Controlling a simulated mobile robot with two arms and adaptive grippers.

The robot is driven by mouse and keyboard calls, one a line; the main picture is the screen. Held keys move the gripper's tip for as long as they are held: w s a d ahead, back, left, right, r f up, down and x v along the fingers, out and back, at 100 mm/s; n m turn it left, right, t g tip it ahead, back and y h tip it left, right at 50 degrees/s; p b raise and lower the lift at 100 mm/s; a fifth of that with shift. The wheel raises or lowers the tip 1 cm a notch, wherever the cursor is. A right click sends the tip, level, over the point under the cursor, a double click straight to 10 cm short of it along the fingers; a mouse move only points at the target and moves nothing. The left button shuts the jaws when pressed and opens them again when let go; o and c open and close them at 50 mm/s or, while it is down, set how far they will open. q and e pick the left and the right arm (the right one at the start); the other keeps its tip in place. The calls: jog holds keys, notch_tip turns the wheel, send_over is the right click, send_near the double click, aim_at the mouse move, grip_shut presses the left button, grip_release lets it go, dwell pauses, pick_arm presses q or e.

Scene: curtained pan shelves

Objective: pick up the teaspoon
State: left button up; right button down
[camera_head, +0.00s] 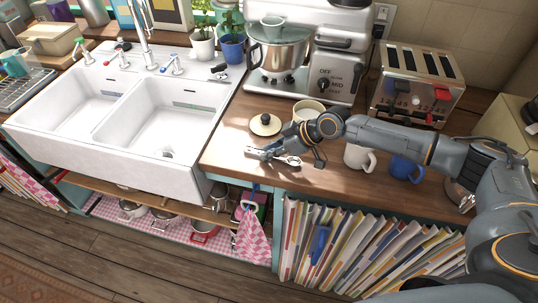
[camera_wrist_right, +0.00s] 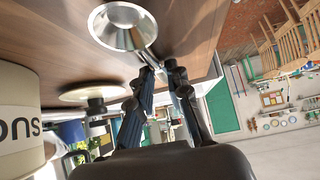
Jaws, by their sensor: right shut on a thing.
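My right gripper (camera_head: 264,154) is low over the wooden counter, right of the sink. It also shows in the right wrist view (camera_wrist_right: 162,68), with its fingertips close together. The fingers are shut on the silver teaspoon (camera_wrist_right: 123,26), gripping it near the counter. The spoon's shiny round bowl lies on one side of the fingers and shows in the head view (camera_head: 293,161) just right of the fingertips. The gripped part of the spoon is mostly hidden by the fingers. I cannot tell whether the spoon is clear of the counter. My left gripper is not in view.
A round lid with a dark knob (camera_head: 265,124) and a cream canister (camera_head: 309,109) stand just behind the gripper. A white mug (camera_head: 359,157) and a blue mug (camera_head: 406,168) are to the right. A mixer (camera_head: 278,55) and toaster (camera_head: 415,85) stand at the back. The sink (camera_head: 165,110) is left.

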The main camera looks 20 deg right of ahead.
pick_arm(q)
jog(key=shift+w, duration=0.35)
pick_arm(e)
jog(key=shift+r+b, duration=0.45)
jog(key=r, duration=0.1)
jog(key=r+b, duration=0.1)
jog(key=shift+s+r, duration=0.3)
jog(key=shift+r, duration=0.05)
jog(key=s+a+r+b, duration=0.1)
jog(key=s+r+b, duration=0.2)
jog(key=s+r, duration=0.6)
jog(key=shift+s+a+r, duration=0.2)
jog(key=shift+s+a, duration=0.05)
jog(key=shift+s, duration=1.95)
jog(key=c, duration=1.8)
grip_release()
jog(key=shift+c, duration=0.2)
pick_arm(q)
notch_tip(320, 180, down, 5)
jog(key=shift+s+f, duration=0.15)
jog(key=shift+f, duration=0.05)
pick_arm(e)
grip_shut()
jog(key=shift+f, duration=0.1)
